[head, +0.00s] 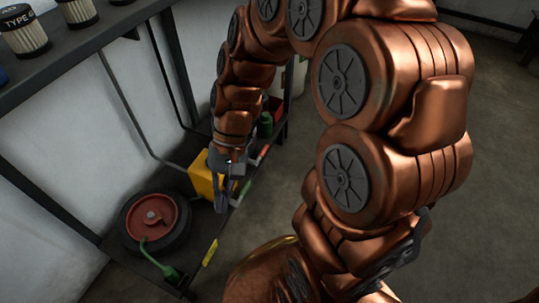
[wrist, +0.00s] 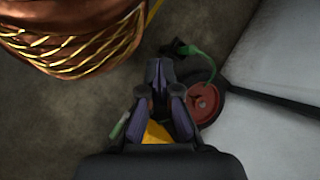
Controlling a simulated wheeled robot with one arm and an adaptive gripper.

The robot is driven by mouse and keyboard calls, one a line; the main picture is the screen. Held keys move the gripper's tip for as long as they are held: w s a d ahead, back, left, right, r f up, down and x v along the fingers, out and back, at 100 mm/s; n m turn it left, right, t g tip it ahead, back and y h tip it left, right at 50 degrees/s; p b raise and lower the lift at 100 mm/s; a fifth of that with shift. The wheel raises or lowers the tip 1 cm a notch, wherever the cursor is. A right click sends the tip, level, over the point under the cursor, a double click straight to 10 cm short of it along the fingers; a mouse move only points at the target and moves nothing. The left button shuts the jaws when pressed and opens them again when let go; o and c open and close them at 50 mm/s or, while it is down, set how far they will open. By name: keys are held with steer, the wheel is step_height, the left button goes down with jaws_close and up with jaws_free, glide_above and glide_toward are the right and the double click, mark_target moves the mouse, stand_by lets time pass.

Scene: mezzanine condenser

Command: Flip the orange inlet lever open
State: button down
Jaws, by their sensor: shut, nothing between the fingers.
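I cannot make out an orange inlet lever for certain in either view. My gripper (head: 221,200) is shut and empty, pointing down beside a yellow box (head: 201,178) on the low shelf. In the wrist view my gripper (wrist: 158,68) has its fingers together, and part of the yellow box (wrist: 155,133) shows between the finger bases. A small red part and a green part (head: 265,124) stand behind my arm. My wrist and fingers hide part of the box's right side.
A red-hubbed black wheel (head: 153,218) with a green hose (head: 158,262) lies left of the yellow box. An upper shelf (head: 75,45) holds several canisters. Open floor (head: 480,180) lies to the right.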

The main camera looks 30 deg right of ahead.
steer(key=w+d+f+m+t+y+p, duration=0.1)
steer(key=w+d+f+m+t+y, duration=0.15)
steer(key=w, duration=0.35)
steer(key=w+d+f+m+t+y, duration=0.1)
steer(key=w+f+m+y, duration=0.1)
steer(key=w+m, duration=0.35)
steer(key=w+d+f+m+t+y+p, duration=0.1)
steer(key=w+d+f+y, duration=0.1)
steer(key=w, duration=0.6)
steer(key=m+t+h+p, duration=0.1)
steer(key=m+t+h, duration=0.1)
steer(key=m+t, duration=0.75)
glide_above(261, 155)
steer(key=s+a, duration=0.2)
steer(key=a, duration=0.2)
step_height(261, 155, down, 16)
steer(key=m+g, duration=0.2)
steer(key=s+d+f+m+t+h, duration=0.2)
steer(key=s+d+f+m+h, duration=0.2)
steer(key=d+f, duration=0.8)
steer(key=shift+s+d+f+m+p, duration=0.2)
steer(key=shift+s+d+m+p, duration=0.15)
steer(key=shift+s+m, duration=0.7)
steer(key=b+x, duration=0.4)
steer(key=x, duration=0.6)
steer(key=shift+w+a+r, duration=0.1)
steer(key=shift+w+r, duration=0.05)
steer(key=shift+r, duration=0.9)
steer(key=shift+w+a+r, duration=0.1)
steer(key=shift+r, duration=0.9)
